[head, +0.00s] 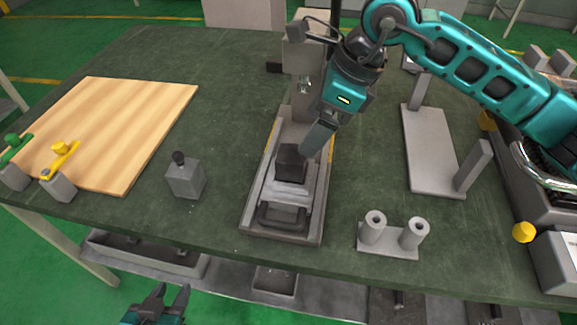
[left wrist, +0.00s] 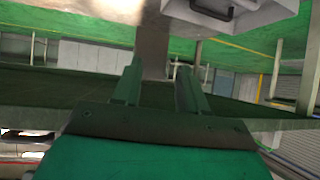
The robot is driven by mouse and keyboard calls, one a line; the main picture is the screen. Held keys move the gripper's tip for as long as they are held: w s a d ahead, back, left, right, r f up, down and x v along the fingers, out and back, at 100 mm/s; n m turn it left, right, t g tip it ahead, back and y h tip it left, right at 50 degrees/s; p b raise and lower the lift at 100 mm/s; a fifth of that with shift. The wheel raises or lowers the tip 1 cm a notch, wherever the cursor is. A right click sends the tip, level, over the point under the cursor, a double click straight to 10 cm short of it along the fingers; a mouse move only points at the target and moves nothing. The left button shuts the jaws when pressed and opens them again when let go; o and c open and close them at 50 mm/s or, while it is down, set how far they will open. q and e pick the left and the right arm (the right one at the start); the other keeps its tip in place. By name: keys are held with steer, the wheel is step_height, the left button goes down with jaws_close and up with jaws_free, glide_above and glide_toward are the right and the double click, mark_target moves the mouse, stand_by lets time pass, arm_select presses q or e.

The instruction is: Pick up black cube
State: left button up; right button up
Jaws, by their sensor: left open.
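The black cube (head: 290,163) sits on the bed of a grey press-like fixture (head: 252,207) in the middle of the table. My right gripper (head: 312,150) reaches down from the upper right. Its grey finger end is beside the cube's right edge; whether it touches cannot be told. It is seen edge-on, so its opening is hidden. My left gripper (head: 172,290) is open and empty, low in front of the table and far from the cube. Its two spread fingers also show in the left wrist view (left wrist: 160,75), with nothing between them.
A wooden board (head: 120,125) lies at the left. A grey block with a black knob (head: 185,178) stands left of the fixture. A twin-cylinder holder (head: 392,240) and a grey bracket (head: 430,150) stand to the right. A shelf (head: 220,275) runs below the table's front edge.

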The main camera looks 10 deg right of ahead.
steer(key=b, duration=0.2)
glide_above(292, 156)
steer(key=s+d, duration=0.2)
step_height(292, 156, down, 4)
steer(key=shift+w+a+f, duration=0.15)
steer(key=shift+f, duration=0.1)
steer(key=shift+a+f, duration=0.1)
steer(key=shift+f, duration=0.05)
steer(key=shift+w+a+f, duration=0.1)
steer(key=shift+f, duration=0.15)
steer(key=b+x, duration=0.2)
steer(key=x, duration=0.2)
steer(key=shift+w, duration=0.1)
steer(key=shift+w+f, duration=0.1)
steer(key=shift+f, duration=0.05)
steer(key=shift+c, duration=0.6)
steer(key=c, duration=1.2)
arm_select(q)
steer(key=shift+w+d+f+h, duration=0.2)
steer(key=shift+w+d+f, duration=0.15)
steer(key=shift+d, duration=0.2)
steer(key=shift+w+d+f+h, duration=0.2)
steer(key=shift+w+d+f, duration=0.05)
steer(key=shift+d+f, duration=0.25)
arm_select(e)
steer(key=shift+c, duration=0.5)
